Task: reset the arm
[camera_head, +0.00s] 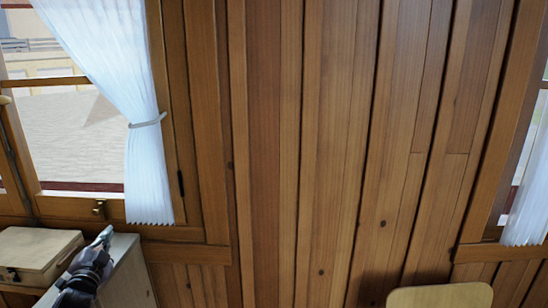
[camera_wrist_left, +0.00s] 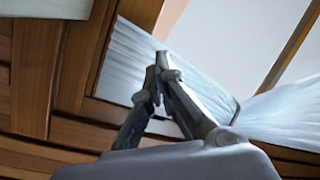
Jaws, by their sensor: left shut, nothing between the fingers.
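My left gripper (camera_head: 106,236) shows at the lower left of the head view, in front of a pale cabinet-like surface and near a wooden box. In the left wrist view my left gripper (camera_wrist_left: 157,62) has its fingertips together, with nothing between them. Behind it there are a white curtain and wooden window framing. It appears clear of them, though the exact gap cannot be told. My right gripper is in neither view.
A closed light wooden box (camera_head: 38,250) sits at the lower left below a window with a white curtain (camera_head: 148,160). A plank wall (camera_head: 320,140) fills the middle. A pale rounded chair back or panel (camera_head: 440,296) shows at the bottom right.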

